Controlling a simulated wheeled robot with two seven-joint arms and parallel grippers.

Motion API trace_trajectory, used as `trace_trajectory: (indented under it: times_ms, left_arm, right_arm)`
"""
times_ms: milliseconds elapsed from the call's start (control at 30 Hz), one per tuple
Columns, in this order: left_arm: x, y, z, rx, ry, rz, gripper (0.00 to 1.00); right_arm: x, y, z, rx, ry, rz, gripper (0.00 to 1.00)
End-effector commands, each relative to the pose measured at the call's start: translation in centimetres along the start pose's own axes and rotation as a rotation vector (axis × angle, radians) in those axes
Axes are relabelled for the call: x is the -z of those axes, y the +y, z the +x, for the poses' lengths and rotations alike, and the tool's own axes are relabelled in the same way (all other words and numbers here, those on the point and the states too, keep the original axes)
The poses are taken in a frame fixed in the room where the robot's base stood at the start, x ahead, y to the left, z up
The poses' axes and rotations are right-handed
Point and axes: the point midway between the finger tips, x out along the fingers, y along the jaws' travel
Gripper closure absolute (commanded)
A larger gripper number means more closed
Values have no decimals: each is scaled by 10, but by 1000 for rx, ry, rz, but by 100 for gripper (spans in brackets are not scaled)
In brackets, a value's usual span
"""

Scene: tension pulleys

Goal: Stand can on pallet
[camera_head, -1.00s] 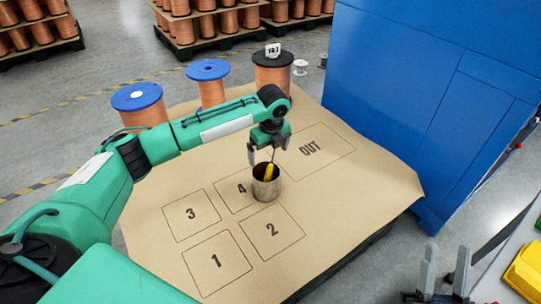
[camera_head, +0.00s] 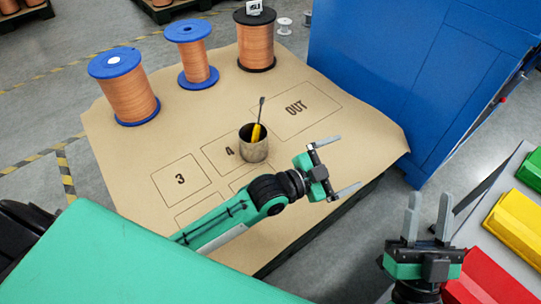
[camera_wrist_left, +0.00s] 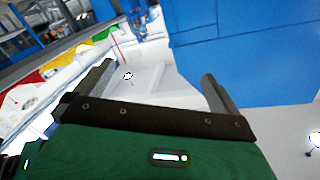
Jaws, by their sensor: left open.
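The can (camera_head: 254,150) is an open-topped metal can. It stands upright on the brown paper-covered pallet (camera_head: 370,135), at the right part of the square marked 4. A tool with a yellow handle (camera_head: 257,132) sticks up out of the can. My left gripper (camera_head: 338,166) is open and empty, to the right of the can and apart from it. In the left wrist view its two fingers (camera_wrist_left: 155,85) are spread with nothing between them. My right gripper (camera_head: 427,217) is at the lower right, its fingers up and apart with nothing between them.
Two copper spools with blue flanges (camera_head: 128,93) (camera_head: 194,62) and one with black flanges (camera_head: 256,45) stand along the pallet's back edge. A blue cabinet (camera_head: 410,75) stands at right. Red, yellow and green bins (camera_head: 515,220) are on a table at far right. The OUT rectangle (camera_head: 297,107) is empty.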

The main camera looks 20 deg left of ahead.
Motion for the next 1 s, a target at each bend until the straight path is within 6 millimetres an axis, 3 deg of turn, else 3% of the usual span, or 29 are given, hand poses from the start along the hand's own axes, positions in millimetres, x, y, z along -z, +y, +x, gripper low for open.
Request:
trace_trajectory:
  times_ms: [200, 500, 700, 1000]
  left_arm:
    - [59, -21, -66, 272, 266, -235, 0]
    - [114, -50, -165, 519, 567, -367, 0]
    - [127, -54, -190, 559, 639, -376, 0]
    - [128, -54, -190, 559, 642, -376, 0]
  right_arm:
    - [0, 0, 0, 0, 0, 0, 61]
    - [0, 0, 0, 0, 0, -1, 61]
    - [0, 0, 0, 0, 0, -1, 61]
    - [0, 0, 0, 0, 0, -1, 61]
